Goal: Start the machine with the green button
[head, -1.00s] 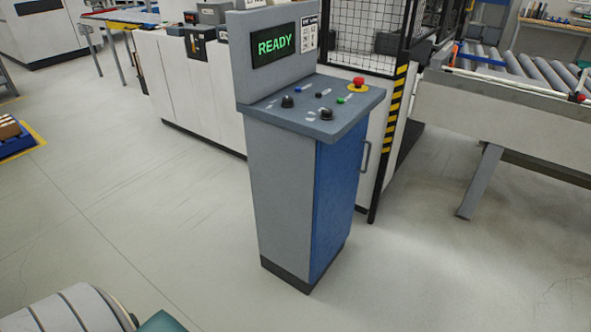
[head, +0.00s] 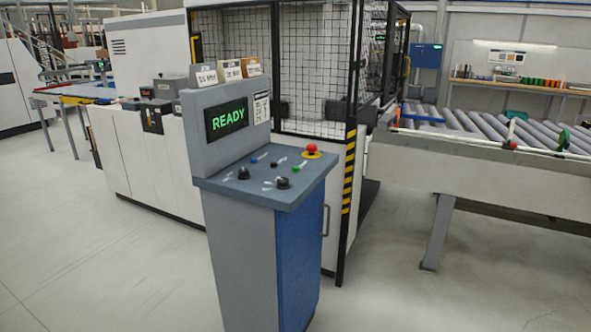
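The green button (head: 297,168) is on the sloped top of the grey and blue control console (head: 240,250), right of centre on its panel. A red mushroom button (head: 311,149) on a yellow base stands just behind it. Black knobs (head: 283,183) and a blue button (head: 254,160) share the panel. The console screen (head: 227,118) reads READY in green letters. Neither of my grippers shows in the head view.
A fenced white machine (head: 310,70) stands behind the console, with a yellow-black striped post (head: 349,170) close to its right. A roller conveyor (head: 490,140) extends to the right. Open floor (head: 90,270) lies to the left and front right.

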